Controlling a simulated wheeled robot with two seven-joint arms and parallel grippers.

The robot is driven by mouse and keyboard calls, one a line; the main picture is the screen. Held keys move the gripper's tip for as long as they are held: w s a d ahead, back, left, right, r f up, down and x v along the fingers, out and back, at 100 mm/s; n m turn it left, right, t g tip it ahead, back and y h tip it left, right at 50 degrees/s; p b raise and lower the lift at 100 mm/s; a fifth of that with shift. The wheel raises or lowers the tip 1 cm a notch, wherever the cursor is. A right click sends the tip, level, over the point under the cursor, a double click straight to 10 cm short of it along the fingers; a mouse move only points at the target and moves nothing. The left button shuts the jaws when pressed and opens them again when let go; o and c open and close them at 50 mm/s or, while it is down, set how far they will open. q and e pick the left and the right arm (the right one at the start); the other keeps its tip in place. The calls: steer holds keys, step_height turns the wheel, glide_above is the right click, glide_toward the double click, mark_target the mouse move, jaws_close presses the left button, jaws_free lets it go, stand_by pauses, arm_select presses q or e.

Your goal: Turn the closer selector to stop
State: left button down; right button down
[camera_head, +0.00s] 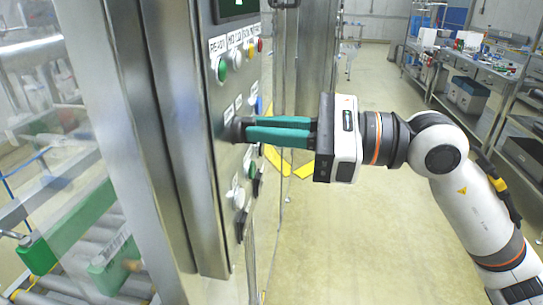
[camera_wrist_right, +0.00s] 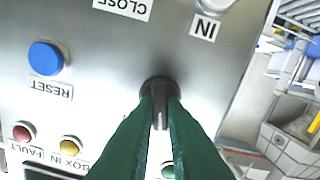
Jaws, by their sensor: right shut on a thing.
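The closer selector is a black round knob (camera_wrist_right: 160,88) on the grey metal control panel (camera_wrist_right: 110,60). In the head view the knob (camera_head: 234,131) sits on the panel's face at the fingertips. My right gripper (camera_head: 254,132) reaches in from the right with its teal fingers level against the panel. In the right wrist view its fingers (camera_wrist_right: 160,112) are shut on the knob's grip bar, one on each side. The bar points down in that picture. An upside-down label "CLOSE", partly cut off, is above the knob. Its stop mark cannot be read. My left gripper is not in view.
A blue RESET button (camera_wrist_right: 46,58) is beside the knob. Red (camera_wrist_right: 24,131) and yellow (camera_wrist_right: 71,144) buttons are further along the panel. A conveyor (camera_head: 100,260) lies behind clear panes at left. Open floor (camera_head: 350,240) and shelving (camera_head: 490,75) are at right.

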steer(key=shift+f+n+b, duration=0.1)
steer(key=shift+n+b, duration=1.4)
steer(key=shift+b, duration=0.15)
steer(key=c, duration=1.5)
jaws_free()
steer(key=b+v, duration=0.3)
steer(key=v, duration=0.9)
